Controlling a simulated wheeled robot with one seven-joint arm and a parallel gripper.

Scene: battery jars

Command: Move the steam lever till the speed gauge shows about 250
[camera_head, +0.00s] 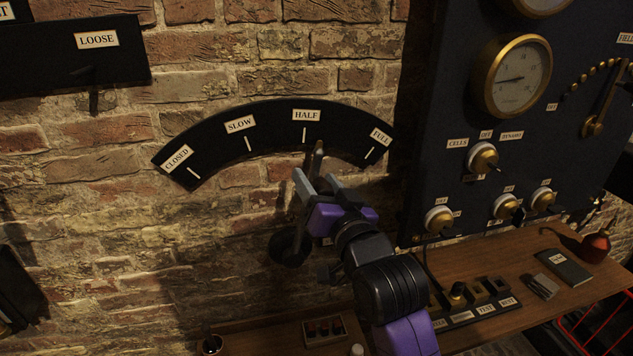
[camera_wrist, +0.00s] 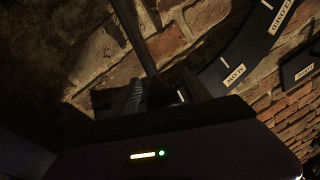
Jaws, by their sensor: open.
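The steam lever (camera_head: 318,155) is a dark bar rising from a round dark pivot on the brick wall. Its tip points at about the HALF mark, slightly to its right, on the black curved scale (camera_head: 272,120) marked CLOSED, SLOW, HALF and FULL. My gripper (camera_head: 314,184) is open, its fingers around the lever's upper part; I cannot tell whether they touch it. The lever also shows as a dark bar in the wrist view (camera_wrist: 141,40), running down between the fingers. No gauge is readably labelled as speed.
A brass-rimmed gauge (camera_head: 517,77) is on the dark panel at right, with several knobs below. A wooden shelf (camera_head: 520,290) holds a notebook (camera_head: 563,266) and a small red vessel (camera_head: 595,247). A LOOSE sign (camera_head: 96,39) is at upper left.

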